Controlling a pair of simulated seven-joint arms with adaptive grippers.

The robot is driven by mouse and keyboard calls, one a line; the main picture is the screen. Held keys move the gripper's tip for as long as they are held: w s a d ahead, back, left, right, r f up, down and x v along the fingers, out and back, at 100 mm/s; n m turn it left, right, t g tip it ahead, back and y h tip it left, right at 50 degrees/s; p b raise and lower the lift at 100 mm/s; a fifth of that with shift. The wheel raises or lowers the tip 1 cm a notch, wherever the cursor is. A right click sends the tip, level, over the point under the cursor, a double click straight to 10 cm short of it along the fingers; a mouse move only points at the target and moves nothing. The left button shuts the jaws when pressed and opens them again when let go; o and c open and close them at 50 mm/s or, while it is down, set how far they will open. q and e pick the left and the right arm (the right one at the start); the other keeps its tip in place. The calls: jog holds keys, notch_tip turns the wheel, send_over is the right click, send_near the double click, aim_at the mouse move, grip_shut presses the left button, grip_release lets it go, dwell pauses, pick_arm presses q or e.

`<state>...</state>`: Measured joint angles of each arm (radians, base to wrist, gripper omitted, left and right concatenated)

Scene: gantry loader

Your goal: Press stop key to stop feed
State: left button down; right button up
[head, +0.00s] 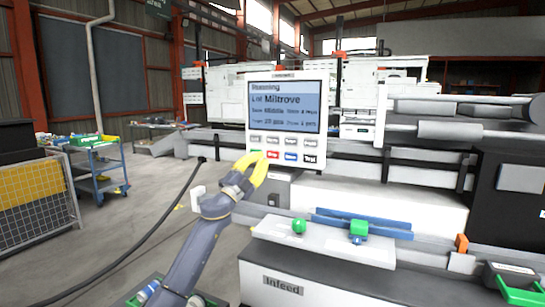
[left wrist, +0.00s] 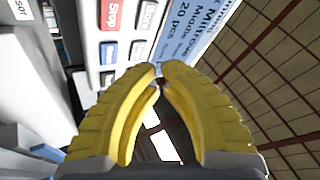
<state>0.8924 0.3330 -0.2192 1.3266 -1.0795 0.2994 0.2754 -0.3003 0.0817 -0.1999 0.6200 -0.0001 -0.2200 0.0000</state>
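The white control panel (head: 251,112) stands upright in the middle of the head view, with a lit screen (head: 285,106) reading "Running" and "Lot Miltrove". Below the screen are two rows of keys. The red Stop key (head: 273,155) is in the lower row, beside a blue key (head: 291,156). My left gripper (head: 254,158) is at the panel's lower left corner, just left of the Stop key, partly covering a green key. In the left wrist view the yellow fingertips (left wrist: 160,68) meet with nothing between them; the red Stop key (left wrist: 112,13) is up and left of them. Contact cannot be told.
A pale infeed table (head: 330,245) with a green ball knob (head: 299,226) and blue rails lies below the panel. A black cable (head: 150,250) runs along the floor at left. A blue cart (head: 97,165) and a mesh bin (head: 38,205) stand farther left.

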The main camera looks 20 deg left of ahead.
aim_at(268, 154)
pick_arm(q)
jog(key=shift+w+d, duration=0.25)
jog(key=shift+w, duration=1.1)
jog(key=shift+w+d, duration=0.2)
jog(key=shift+w, duration=1.1)
jog(key=shift+w+d, duration=0.25)
jog(key=shift+w, duration=1.1)
jog(key=shift+w, duration=0.15)
jog(key=shift+w+d, duration=0.1)
jog(key=shift+w, duration=0.2)
jog(key=shift+w, duration=0.35)
jog(key=shift+s, duration=0.75)
jog(key=shift+s, duration=0.1)
jog(key=shift+s+a, duration=0.25)
jog(key=shift+s, duration=0.95)
jog(key=shift+s+a, duration=0.25)
jog(key=shift+s, duration=0.95)
